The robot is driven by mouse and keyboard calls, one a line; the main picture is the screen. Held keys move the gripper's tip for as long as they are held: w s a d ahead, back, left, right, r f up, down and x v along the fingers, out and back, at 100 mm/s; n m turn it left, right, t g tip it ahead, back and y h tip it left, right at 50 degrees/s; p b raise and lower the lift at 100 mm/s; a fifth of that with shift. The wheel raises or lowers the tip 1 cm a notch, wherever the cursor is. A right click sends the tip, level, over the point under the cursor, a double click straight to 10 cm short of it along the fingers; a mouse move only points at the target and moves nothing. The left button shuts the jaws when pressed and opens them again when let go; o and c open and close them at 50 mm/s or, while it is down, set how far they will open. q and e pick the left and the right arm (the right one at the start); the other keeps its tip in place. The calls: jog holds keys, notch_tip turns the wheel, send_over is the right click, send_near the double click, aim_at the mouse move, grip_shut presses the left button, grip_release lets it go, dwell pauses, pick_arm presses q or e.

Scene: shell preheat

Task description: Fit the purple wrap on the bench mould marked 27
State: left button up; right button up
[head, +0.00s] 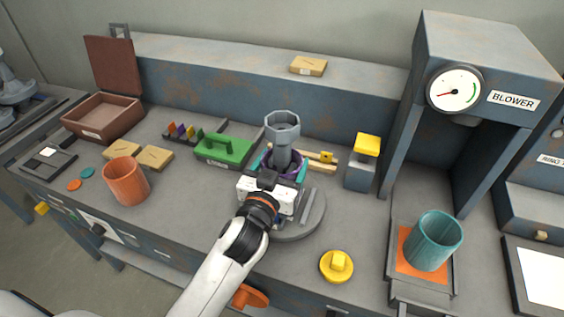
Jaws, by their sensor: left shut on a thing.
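A grey mould (283,130) with a hexagonal top stands upright on a round grey base (312,218) in the middle of the bench. No number 27 is readable on it. A purple wrap (296,165) shows low around the mould's post, with teal edges at both sides. My left gripper (284,167) reaches in from the front and is shut on the purple wrap at the mould. Its white body hides the front of the wrap and the mould's foot, so I cannot tell how the wrap is seated. My right gripper is not in view.
An orange cup (127,182) and green block (224,149) stand left. Right are a yellow-topped grey block (361,163), a yellow knob (337,266) and a teal cup (434,241) on an orange pad under the blower (487,60). The bench's front centre-left is clear.

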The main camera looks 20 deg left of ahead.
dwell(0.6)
pick_arm(q)
jog(key=o, duration=1)
jog(key=shift+s, duration=0.1)
jog(key=s+b, duration=0.2)
jog(key=s, duration=1)
jog(key=shift+a, duration=0.2)
jog(key=shift+f, duration=0.1)
